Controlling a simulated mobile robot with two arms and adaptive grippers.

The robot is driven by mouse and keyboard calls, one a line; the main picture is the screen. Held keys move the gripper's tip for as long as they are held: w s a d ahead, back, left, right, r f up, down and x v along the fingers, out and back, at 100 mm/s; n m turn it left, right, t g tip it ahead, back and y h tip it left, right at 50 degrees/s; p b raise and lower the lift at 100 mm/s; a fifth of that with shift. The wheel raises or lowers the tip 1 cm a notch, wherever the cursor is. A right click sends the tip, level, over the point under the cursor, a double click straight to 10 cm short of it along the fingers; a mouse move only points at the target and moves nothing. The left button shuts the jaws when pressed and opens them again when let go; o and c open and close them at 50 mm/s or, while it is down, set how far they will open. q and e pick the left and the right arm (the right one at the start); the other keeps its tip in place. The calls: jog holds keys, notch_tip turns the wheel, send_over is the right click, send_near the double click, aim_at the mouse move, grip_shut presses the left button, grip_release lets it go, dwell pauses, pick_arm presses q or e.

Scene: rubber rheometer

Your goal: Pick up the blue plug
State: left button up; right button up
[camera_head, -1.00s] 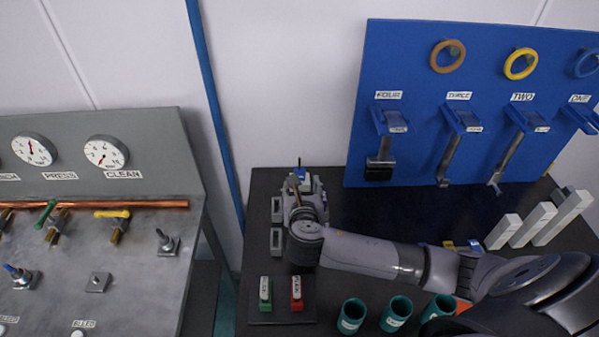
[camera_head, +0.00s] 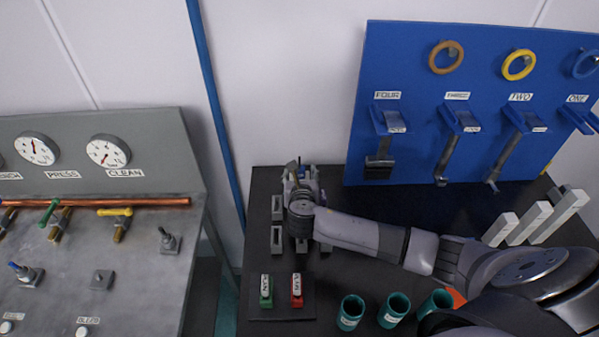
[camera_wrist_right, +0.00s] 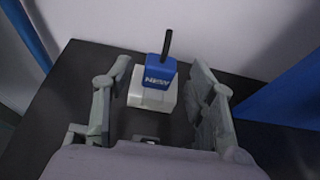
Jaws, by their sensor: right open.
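The blue plug (camera_wrist_right: 160,72) stands upright in a pale grey block (camera_wrist_right: 152,96) on the black table, in the right wrist view. It has a white label reading NEW and a thin black stem on top. My right gripper (camera_wrist_right: 159,64) is open, with one finger on each side of the plug and block and gaps showing on both sides. In the head view, my right gripper (camera_head: 300,172) is at the far left part of the black table and hides the plug. My left gripper is not in view.
Grey sockets (camera_head: 277,240) stand in a row beside my gripper. Nearer are a green plug (camera_head: 266,292) and a red plug (camera_head: 297,291), and teal cups (camera_head: 351,312). A blue panel (camera_head: 400,60) rises behind. A grey console (camera_head: 90,260) stands left, across a gap.

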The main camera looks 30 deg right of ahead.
jog(key=shift+c, duration=0.2)
grip_shut()
dwell(0.4)
